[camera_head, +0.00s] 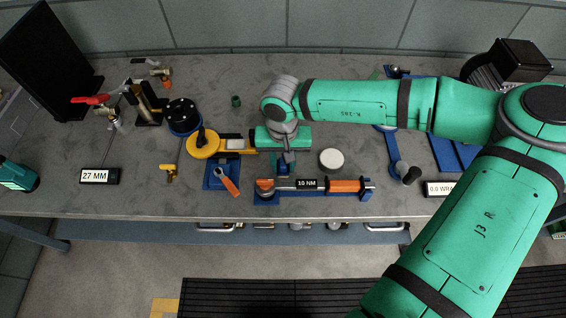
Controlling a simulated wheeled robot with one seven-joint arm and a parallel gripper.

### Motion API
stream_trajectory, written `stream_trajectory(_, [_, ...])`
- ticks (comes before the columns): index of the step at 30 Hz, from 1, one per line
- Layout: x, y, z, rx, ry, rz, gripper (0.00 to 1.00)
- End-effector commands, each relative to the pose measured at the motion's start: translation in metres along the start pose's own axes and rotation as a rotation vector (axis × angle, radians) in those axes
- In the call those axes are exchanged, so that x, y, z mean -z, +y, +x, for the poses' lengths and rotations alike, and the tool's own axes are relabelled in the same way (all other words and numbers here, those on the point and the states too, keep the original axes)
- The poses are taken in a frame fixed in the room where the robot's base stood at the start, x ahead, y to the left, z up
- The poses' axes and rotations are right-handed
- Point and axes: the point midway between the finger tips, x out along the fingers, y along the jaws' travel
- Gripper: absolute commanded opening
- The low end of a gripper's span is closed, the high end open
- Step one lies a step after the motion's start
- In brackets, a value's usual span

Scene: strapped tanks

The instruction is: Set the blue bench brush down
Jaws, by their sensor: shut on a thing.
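My green arm reaches in from the right, and my gripper (287,160) points down over the middle of the bench. The gripper is shut on a small dark blue thing (283,169), which looks like the blue bench brush. My wrist and jaws hide most of it, so its bristles and full shape cannot be made out. It is just behind the torque wrench marked 10 NM. I cannot tell whether it touches the grey bench top (330,100).
The torque wrench (340,185) lies in a blue cradle in front. A white round disc (331,160) is right of the gripper. A yellow tool (203,144) and a blue holder with an orange-handled tool (228,181) are left. Bare bench shows behind, left of centre.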

Motion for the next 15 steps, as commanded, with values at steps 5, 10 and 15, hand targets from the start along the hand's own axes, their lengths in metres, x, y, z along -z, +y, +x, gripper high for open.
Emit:
stream_trajectory(5, [-0.0003,-0.0001,0.0028,0.0,-0.001,0.0,0.0])
stream_trajectory(10, [-0.0002,0.0,0.003,0.0,-0.001,0.0,0.46])
stream_trajectory(15, [-0.0002,0.0,0.0029,0.0,-0.001,0.0,0.46])
